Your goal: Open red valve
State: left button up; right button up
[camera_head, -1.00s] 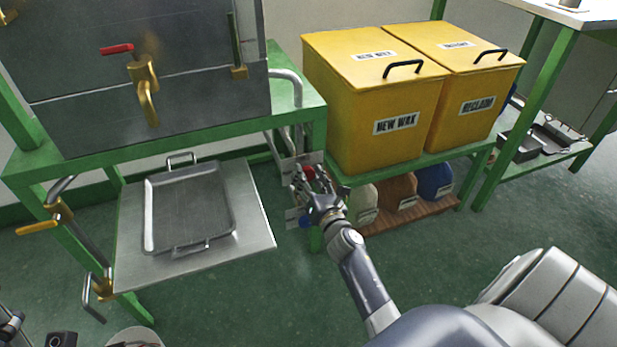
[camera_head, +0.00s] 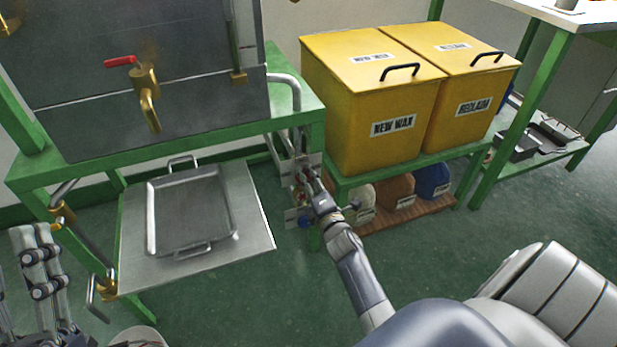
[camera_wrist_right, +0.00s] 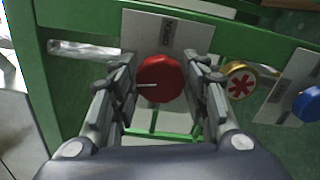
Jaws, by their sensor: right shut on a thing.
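The round red valve knob (camera_wrist_right: 160,79) sits in front of a light label plate (camera_wrist_right: 140,35) in the right wrist view. My right gripper (camera_wrist_right: 161,88) has a finger on each side of the knob and is shut on it. In the head view my right gripper (camera_head: 308,178) reaches the valve panel beside the green stand, and hides most of the knob. My left gripper (camera_head: 38,240) shows at the lower left, away from the valve; its opening is unclear.
A brass fitting with a red star mark (camera_wrist_right: 240,85) and a blue knob (camera_wrist_right: 307,103) lie right of the red knob. A metal tray (camera_head: 190,212) rests on a shelf left of my right arm. Yellow wax bins (camera_head: 365,110) stand to the right.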

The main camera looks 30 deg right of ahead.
pick_arm(q)
jog(key=w+f+g+y+p, duration=0.4)
jog(key=f+g, duration=0.5)
jog(key=f, duration=0.6)
jog(key=s+a+f+g+y+p, duration=0.1)
jog(key=s+a+f+g, duration=0.1)
jog(key=s+f+g, duration=0.2)
jog(key=s+a+f+g+y+p, duration=0.1)
jog(key=s+a+f+g+p, duration=0.1)
jog(key=s+f+g, duration=0.3)
jog(key=shift+s+a+f+n+g, duration=0.35)
jog(key=shift+a+f, duration=0.35)
jog(key=shift+f, duration=1.7)
pick_arm(e)
jog(key=shift+w+a+f+m, duration=0.1)
jog(key=shift+m, duration=3.35)
jog(key=shift+s+a+f+m, duration=0.1)
jog(key=shift+m, duration=3.4)
jog(key=shift+w+a+f+m, duration=0.1)
jog(key=shift+m, duration=3.35)
jog(key=o, duration=1)
jog(key=shift+o, duration=0.2)
